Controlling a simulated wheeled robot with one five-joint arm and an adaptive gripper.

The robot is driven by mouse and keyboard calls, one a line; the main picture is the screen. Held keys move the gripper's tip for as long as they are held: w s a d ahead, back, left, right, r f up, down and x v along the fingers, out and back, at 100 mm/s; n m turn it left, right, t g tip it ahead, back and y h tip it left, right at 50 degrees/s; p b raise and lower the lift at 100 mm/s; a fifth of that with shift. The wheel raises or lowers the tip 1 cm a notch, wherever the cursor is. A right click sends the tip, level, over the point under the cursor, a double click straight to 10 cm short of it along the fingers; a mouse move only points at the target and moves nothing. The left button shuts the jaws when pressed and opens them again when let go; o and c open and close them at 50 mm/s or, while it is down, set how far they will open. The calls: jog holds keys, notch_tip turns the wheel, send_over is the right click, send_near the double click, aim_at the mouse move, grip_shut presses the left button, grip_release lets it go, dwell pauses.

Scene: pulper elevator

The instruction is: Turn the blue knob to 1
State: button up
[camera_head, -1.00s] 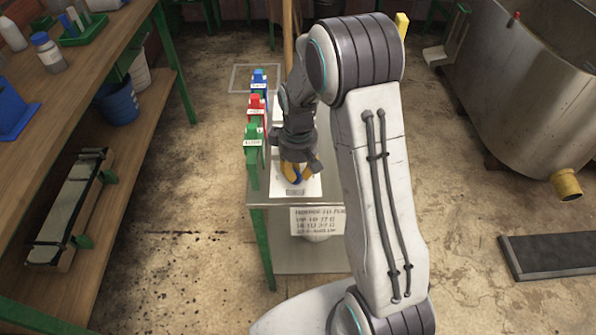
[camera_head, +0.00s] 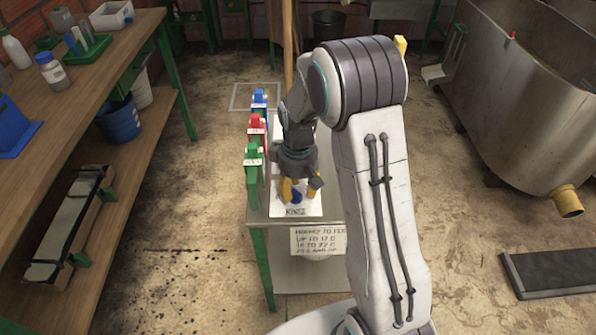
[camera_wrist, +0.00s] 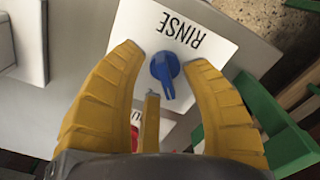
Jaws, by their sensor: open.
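The blue knob (camera_wrist: 165,70) sits on a white plate (camera_wrist: 222,48) marked RINSE, which appears upside down in the wrist view. Its narrow pointer part points down in that picture. My gripper (camera_wrist: 163,60) is open, with one yellow finger on each side of the knob and a gap to both. In the head view my gripper (camera_head: 298,188) is low over the near end of the metal table, with the blue knob (camera_head: 297,197) partly visible between its fingers.
Blue (camera_head: 259,101), red (camera_head: 256,127) and green (camera_head: 253,158) labelled pieces line the left edge of the metal table (camera_head: 262,211). A paper sign (camera_head: 318,240) hangs at its front. A wooden bench (camera_head: 90,70) is left; a steel tub (camera_head: 530,110) is right.

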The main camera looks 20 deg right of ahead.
notch_tip(320, 180, up, 11)
dwell(0.5)
jog(key=shift+f, duration=0.1)
dwell(0.4)
jog(key=s+f+m+g+p, duration=0.1)
jog(key=s+m, duration=0.3)
jog(key=s, duration=0.7)
jog(key=s+r+t+p, duration=0.4)
jog(key=s+r+p, duration=0.4)
jog(key=r, duration=0.8)
jog(key=s, duration=0.2)
jog(key=shift+s+a+p, duration=0.25)
jog(key=shift+s+p, duration=0.05)
